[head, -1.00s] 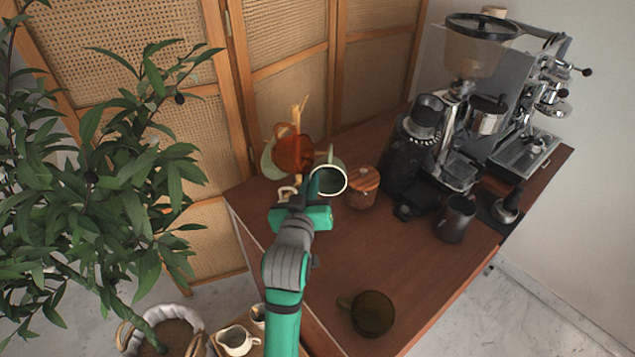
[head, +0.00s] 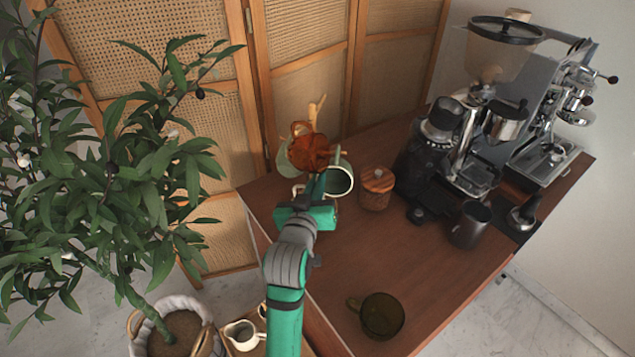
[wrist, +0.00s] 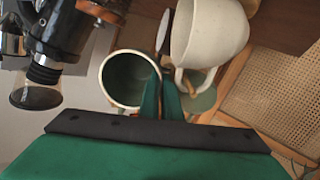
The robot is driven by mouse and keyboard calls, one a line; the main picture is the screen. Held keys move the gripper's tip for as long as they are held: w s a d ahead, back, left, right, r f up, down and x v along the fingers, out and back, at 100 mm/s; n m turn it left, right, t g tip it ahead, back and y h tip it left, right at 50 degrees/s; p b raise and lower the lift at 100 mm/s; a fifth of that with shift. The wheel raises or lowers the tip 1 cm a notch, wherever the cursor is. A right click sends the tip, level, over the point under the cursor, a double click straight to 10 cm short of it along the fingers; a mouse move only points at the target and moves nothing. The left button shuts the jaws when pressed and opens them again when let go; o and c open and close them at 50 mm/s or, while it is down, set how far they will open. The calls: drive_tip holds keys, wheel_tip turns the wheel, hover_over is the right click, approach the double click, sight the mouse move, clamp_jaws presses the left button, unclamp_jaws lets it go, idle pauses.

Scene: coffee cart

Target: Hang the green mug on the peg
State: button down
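The green mug (head: 339,182), dark green inside with a cream rim, is tilted with its mouth facing the head camera. It also shows in the wrist view (wrist: 128,82), left of my fingers. My gripper (wrist: 163,100) has its green fingers close together at the mug's side, apparently shut on its handle; the grip is partly hidden. In the head view my gripper (head: 319,186) is just left of the mug, beside the wooden mug tree (head: 316,112). An amber mug (head: 309,150) hangs there, above and left of the green mug. The free peg is not clear.
A white mug (wrist: 211,35) hangs close to my fingers. A wooden-lidded jar (head: 377,188) stands right of the held mug. An olive glass mug (head: 381,316) is near the table's front. The grinder (head: 440,150) and espresso machine (head: 545,120) fill the back right.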

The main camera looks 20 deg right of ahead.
drive_tip(key=c, duration=1.9)
unclamp_jaws()
drive_tip(key=shift+a, duration=0.1)
drive_tip(key=v, duration=1.1)
